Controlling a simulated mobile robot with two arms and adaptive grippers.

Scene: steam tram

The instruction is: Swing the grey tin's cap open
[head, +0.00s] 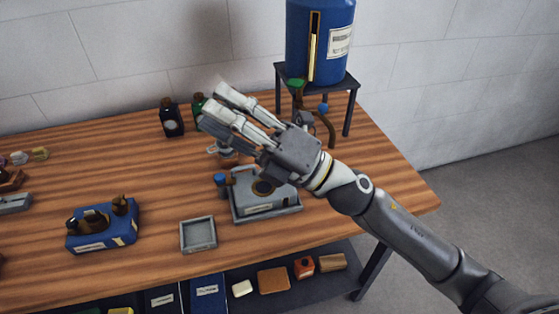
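The grey tin (246,190) sits in a shallow grey tray (239,218) on the wooden table, right of centre. It has a pale label on its front and a dark round spot with a brownish rim (263,188) on top. A blue knob-like piece (221,180) shows at its left side; I cannot tell whether this is the cap. My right gripper (213,103) is above and behind the tin, its fingers pointing up and left. The fingers look apart with nothing between them. The gripper and wrist cover part of the tin's back and right. My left gripper is out of view.
A blue tank (318,40) stands on a dark stand (349,82) behind my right gripper. Dark bottles (171,117) stand at the back. An empty square tray (198,234) and a blue box (102,227) lie left of the tin. A lower shelf holds several small items.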

